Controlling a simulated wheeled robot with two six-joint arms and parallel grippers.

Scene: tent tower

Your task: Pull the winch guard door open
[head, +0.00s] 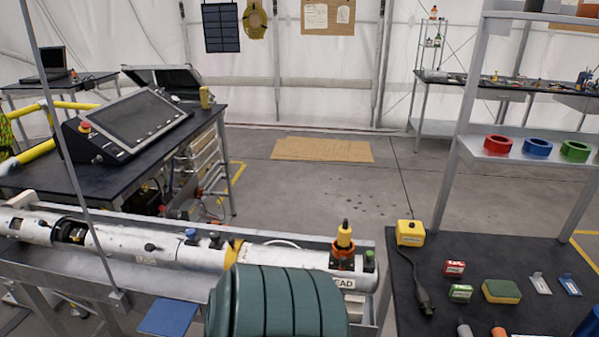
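I cannot pick out a winch or its guard door for certain in the head view. Grey slatted equipment (203,158) and machinery with red and blue fittings (207,195) show under and beside the console table (215,112), partly hidden by it. I cannot tell what this equipment is. Neither of my grippers is in view.
A long white tube (140,246) lies in a metal trough in front. A large dark green ribbed shape (279,305), unclear what, hides part of it. A black bench (460,265) with small items stands right. Open floor (290,195) lies beyond.

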